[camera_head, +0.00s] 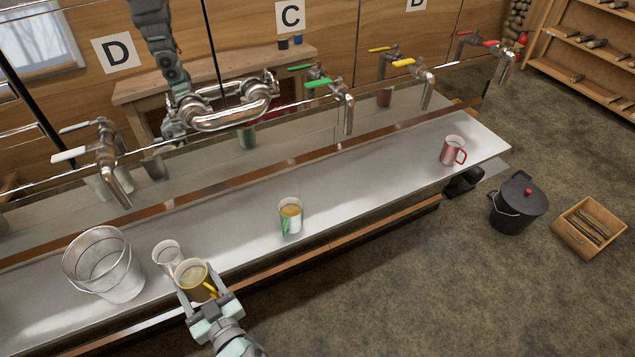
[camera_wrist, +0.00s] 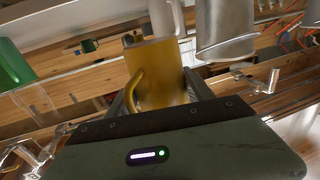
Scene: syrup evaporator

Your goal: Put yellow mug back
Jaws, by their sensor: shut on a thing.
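The yellow mug (camera_head: 197,281) is between the fingers of my gripper (camera_head: 207,298), at the lower left near the front edge of the metal counter in the head view. The gripper is shut on it. In the wrist view the yellow mug (camera_wrist: 158,75) stands between the fingers of my gripper (camera_wrist: 160,95), with its handle toward the left. A white mug (camera_head: 168,257) is right behind the yellow mug; I cannot tell whether they touch. Whether the yellow mug's base rests on the counter is hidden.
A metal bucket (camera_head: 104,265) stands left of the mugs. A green mug (camera_head: 291,216) stands mid-counter and a red mug (camera_head: 452,150) at the right end. Taps with white, green, yellow and red handles line the back. The counter (camera_head: 375,175) between the green and red mugs is clear.

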